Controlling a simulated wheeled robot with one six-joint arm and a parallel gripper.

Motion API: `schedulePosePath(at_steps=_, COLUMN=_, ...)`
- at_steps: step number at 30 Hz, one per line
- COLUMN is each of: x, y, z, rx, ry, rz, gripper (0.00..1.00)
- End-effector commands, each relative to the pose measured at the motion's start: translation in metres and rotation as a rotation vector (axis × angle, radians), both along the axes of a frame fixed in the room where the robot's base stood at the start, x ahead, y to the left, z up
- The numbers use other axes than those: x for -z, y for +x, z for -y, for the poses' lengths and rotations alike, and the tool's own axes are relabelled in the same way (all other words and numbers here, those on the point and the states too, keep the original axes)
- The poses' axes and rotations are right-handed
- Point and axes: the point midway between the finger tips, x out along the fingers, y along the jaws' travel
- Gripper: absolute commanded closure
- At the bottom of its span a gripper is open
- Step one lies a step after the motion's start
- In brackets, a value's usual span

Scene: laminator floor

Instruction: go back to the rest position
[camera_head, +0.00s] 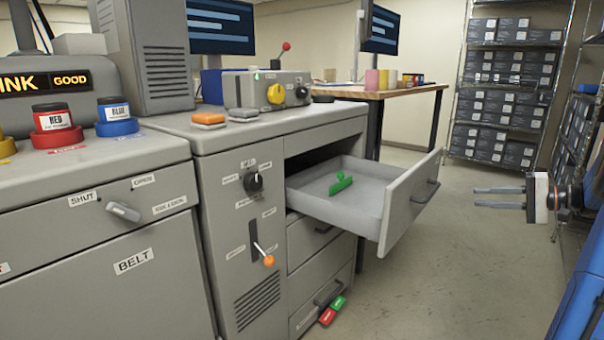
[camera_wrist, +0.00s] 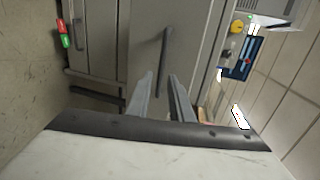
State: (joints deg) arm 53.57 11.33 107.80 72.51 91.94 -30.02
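My gripper (camera_head: 478,198) is at the right in the head view, in free air to the right of the pulled-out drawer (camera_head: 410,205). Its two fingers point left with a gap between them and nothing held. In the wrist view the fingers (camera_wrist: 161,80) are also apart, and the drawer's dark handle (camera_wrist: 164,62) shows beyond them, not touched as far as I can see. The drawer is open, and a green object (camera_head: 341,184) lies inside it.
Grey cabinets (camera_head: 105,255) fill the left. A wooden table (camera_head: 395,92) stands behind the drawer. Shelves of dark boxes (camera_head: 505,90) stand at the back right. Red and green pushbuttons (camera_head: 332,310) sit low by the cabinet. The floor (camera_head: 450,270) below my gripper is clear.

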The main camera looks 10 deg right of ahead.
Motion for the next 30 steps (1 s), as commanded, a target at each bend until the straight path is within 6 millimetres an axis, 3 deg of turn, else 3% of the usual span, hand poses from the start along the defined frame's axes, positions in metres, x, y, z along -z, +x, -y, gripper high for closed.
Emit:
schedulePosePath(at_steps=4, x=0.003, y=-0.009, z=-0.067, rx=-0.074, ry=-0.081, rz=-0.083, gripper=0.80)
schedulePosePath(at_steps=9, x=0.016, y=-0.035, z=-0.145, rx=-0.161, ry=-0.208, rz=-0.194, gripper=0.80)
schedulePosePath(at_steps=15, x=0.034, y=-0.078, z=-0.217, rx=-0.242, ry=-0.380, rz=-0.290, gripper=0.80)
schedulePosePath(at_steps=21, x=0.054, y=-0.130, z=-0.269, rx=-0.305, ry=-0.567, rz=-0.347, gripper=0.80)
schedulePosePath(at_steps=30, x=0.085, y=-0.208, z=-0.309, rx=-0.364, ry=-0.864, rz=-0.356, gripper=0.80)
